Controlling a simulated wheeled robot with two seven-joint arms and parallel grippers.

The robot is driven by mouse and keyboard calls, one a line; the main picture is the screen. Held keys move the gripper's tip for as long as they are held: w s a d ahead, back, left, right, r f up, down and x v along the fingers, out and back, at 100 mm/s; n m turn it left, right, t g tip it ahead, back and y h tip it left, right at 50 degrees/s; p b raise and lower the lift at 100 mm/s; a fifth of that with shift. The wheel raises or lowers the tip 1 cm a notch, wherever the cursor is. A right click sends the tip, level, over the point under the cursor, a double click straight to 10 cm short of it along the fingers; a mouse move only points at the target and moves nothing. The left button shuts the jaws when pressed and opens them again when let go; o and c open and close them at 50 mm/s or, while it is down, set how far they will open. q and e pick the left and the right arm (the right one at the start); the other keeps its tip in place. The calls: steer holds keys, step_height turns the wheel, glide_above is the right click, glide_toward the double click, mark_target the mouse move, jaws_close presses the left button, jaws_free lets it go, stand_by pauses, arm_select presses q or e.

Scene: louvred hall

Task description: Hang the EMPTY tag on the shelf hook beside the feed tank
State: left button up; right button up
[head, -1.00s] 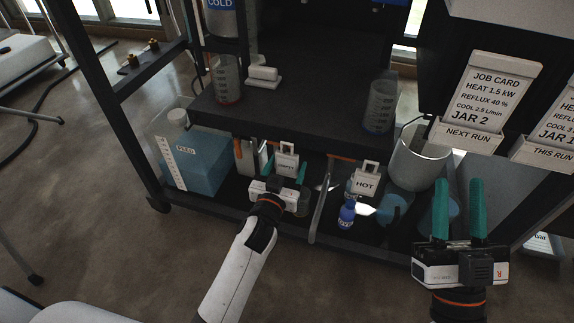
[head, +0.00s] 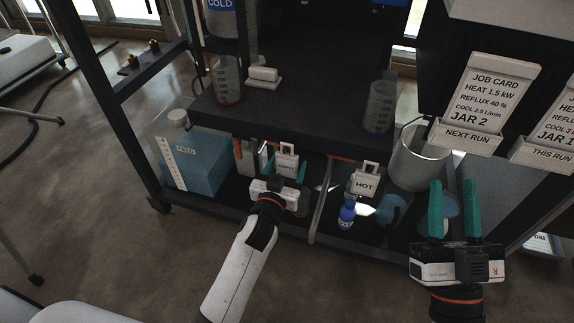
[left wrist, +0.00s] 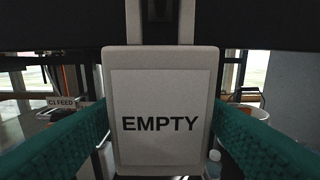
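The white EMPTY tag (head: 287,163) is upright under the front edge of the upper shelf, to the right of the blue feed tank (head: 205,172). My left gripper (head: 287,172) has its green fingers against the tag's two sides. In the left wrist view the EMPTY tag (left wrist: 160,90) faces the camera squarely, its neck rising towards a dark shelf edge. The hook is hidden, and I cannot tell whether the tag's loop is on it. My right gripper (head: 455,212) is empty, its fingers apart, at the right in front of the rack.
A white HOT tag (head: 365,183) is right of the EMPTY tag, with a blue bottle (head: 347,214) below it. A pale bucket (head: 418,160) is further right. Beakers (head: 380,107) stand on the upper shelf (head: 310,105). A rack post (head: 107,90) rises at the left.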

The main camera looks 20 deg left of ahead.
arm_select(q)
jaws_close()
arm_select(e)
steer(key=shift+s, duration=0.1)
arm_select(q)
steer(key=shift+r, duration=0.25)
steer(key=shift+r+p, duration=0.25)
steer(key=shift+p, duration=0.3)
steer(key=shift+r+p, duration=0.3)
steer(key=shift+p, duration=0.05)
arm_select(e)
step_height(320, 180, down, 6)
steer(key=w+g+h, duration=0.1)
steer(key=w+g, duration=0.1)
steer(key=g, duration=0.2)
steer(key=shift+w+d+r, duration=0.15)
steer(key=shift+w+r, duration=0.05)
steer(key=shift+r, duration=0.05)
steer(key=shift+g+h, duration=0.3)
arm_select(q)
steer(key=shift+s, duration=0.2)
arm_select(e)
steer(key=shift+f, duration=0.1)
